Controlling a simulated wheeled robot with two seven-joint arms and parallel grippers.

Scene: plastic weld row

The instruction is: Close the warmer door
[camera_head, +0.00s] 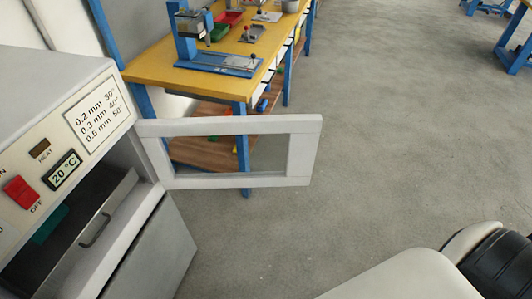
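The warmer (157,245) is a white cabinet at the left of the head view, with a sloped control panel on top. Its door (303,150), a white frame around a see-through opening, is swung wide open and sticks out to the right from the cabinet's far side. Inside the open front is a grey drawer or tray (118,196) with a handle, and a teal item (50,225) lies in the dark interior. A pale part of my own body shows at the lower right. Neither gripper can be seen.
A yellow-topped workbench (150,68) with blue legs stands behind the door, carrying a blue press (187,35) and red and green bins. Another blue-legged table (515,50) is at the far right. The grey floor (400,150) right of the door is clear.

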